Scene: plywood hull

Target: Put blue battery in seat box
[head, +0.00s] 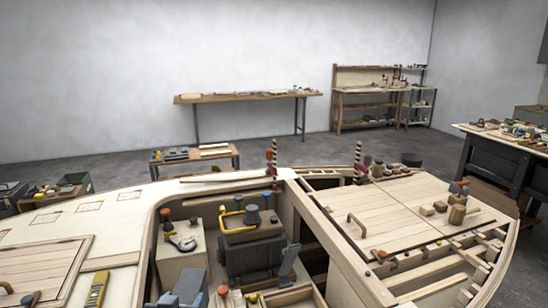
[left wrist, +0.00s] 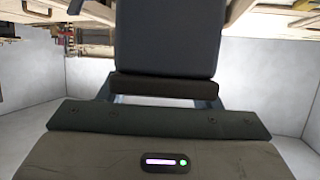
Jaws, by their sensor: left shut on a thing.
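In the left wrist view a broad blue-grey block (left wrist: 165,38), which looks like the blue battery, fills the upper middle. My left gripper (left wrist: 165,88) is shut on it. In the head view my left gripper (head: 186,287) seems to be the blue-grey shape at the bottom edge, low over the open cockpit. Its fingertips are not clear there. The cockpit holds a dark ribbed seat-like block (head: 250,258). A pale open wooden compartment (head: 290,296) lies in front of it and may be the seat box. Its inside is mostly cut off. My right gripper is not in view.
A yellow-handled console (head: 238,224) rises behind the dark block. Planked deck (head: 385,215) with loose blocks lies to the right. A yellow tool (head: 97,290) lies on the left deck.

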